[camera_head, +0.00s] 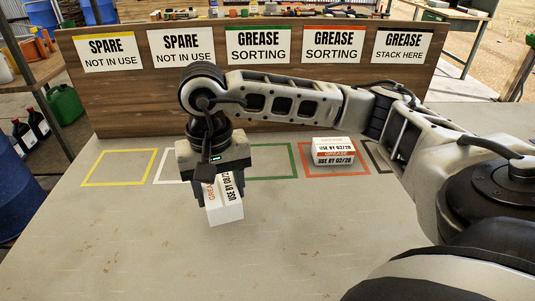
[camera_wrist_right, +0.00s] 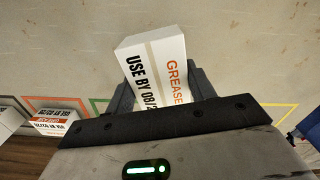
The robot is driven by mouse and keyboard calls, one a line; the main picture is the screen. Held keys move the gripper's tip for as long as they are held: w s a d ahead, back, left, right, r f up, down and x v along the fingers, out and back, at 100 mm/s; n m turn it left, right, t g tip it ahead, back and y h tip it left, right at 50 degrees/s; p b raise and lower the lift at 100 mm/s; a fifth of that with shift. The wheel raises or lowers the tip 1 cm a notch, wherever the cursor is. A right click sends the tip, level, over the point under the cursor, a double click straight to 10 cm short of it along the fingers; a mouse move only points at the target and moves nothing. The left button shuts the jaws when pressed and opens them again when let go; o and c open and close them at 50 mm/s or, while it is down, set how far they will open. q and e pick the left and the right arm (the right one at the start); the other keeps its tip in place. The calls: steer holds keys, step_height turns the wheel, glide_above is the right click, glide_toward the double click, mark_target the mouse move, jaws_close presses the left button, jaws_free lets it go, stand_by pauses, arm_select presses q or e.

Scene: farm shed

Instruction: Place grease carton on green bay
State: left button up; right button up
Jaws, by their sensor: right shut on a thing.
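A white grease carton (camera_head: 225,204) with black "USE BY 08/2…" and orange lettering is between the fingers of my right gripper (camera_head: 219,196). The gripper is shut on it and holds it tilted in front of the bays. The carton (camera_wrist_right: 160,65) also shows in the right wrist view, between the fingers (camera_wrist_right: 165,90). The green bay (camera_head: 290,160) is an outlined square on the table, right of the gripper and partly hidden by my arm. Its middle looks empty where it shows. My left gripper is not in view.
Another grease carton (camera_head: 333,151), marked "USE BY 02/28", sits in the orange bay (camera_head: 348,173). A yellow bay (camera_head: 119,183), white bay (camera_head: 164,168) and dark brown bay (camera_head: 377,156) line the table. A signed wooden board (camera_head: 130,105) stands behind them. The front table is clear.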

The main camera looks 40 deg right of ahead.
steer(key=s+d+r+m+b, duration=0.15)
steer(key=d+r+m, duration=0.35)
steer(key=m, duration=0.5)
steer(key=s+d+r+m+b, duration=0.1)
steer(key=s+d+r+m, duration=0.2)
steer(key=d+m, duration=0.55)
steer(key=w+d+f, duration=0.1)
steer(key=w+f, duration=0.2)
steer(key=w, duration=0.1)
steer(key=w+d+f+m+p, duration=0.1)
steer(key=w+f, duration=0.1)
steer(key=w, duration=0.2)
steer(key=w+d+f+m+p, duration=0.1)
steer(key=w+d+f, duration=0.1)
steer(key=w+f, duration=0.1)
steer(key=shift+w+f+m, duration=0.25)
steer(key=shift+w+f, duration=0.05)
steer(key=shift+w, duration=0.2)
steer(key=shift+w+d+f, duration=0.25)
steer(key=shift+w+f, duration=0.15)
steer(key=shift+f, duration=0.1)
steer(key=shift+w+f, duration=0.1)
steer(key=shift+f, duration=1.6)
